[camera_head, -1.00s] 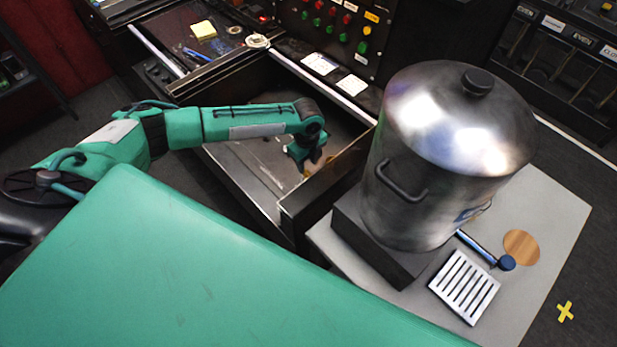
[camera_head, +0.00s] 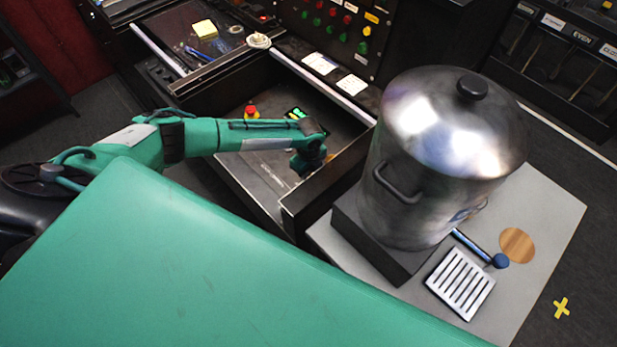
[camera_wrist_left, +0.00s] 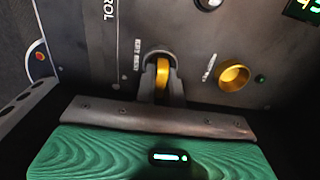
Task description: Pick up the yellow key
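The yellow key (camera_wrist_left: 163,74) shows in the left wrist view, edge-on at a round fitting on the dark panel. My left gripper (camera_wrist_left: 162,84) has its two dark fingers on either side of it. I cannot tell whether they press on it or stand slightly apart. In the head view my left gripper (camera_head: 304,165) is low inside the open drawer box (camera_head: 252,170), and it hides the key there. A second yellow round piece, a hollow ring or cup (camera_wrist_left: 233,76), sits right of the key in the wrist view. My right gripper is out of view.
A red button (camera_head: 252,112) and a green-lit display (camera_head: 295,113) are on the drawer panel. The drawer walls stand close around my gripper. A large metal pot (camera_head: 440,160) stands just right of the drawer.

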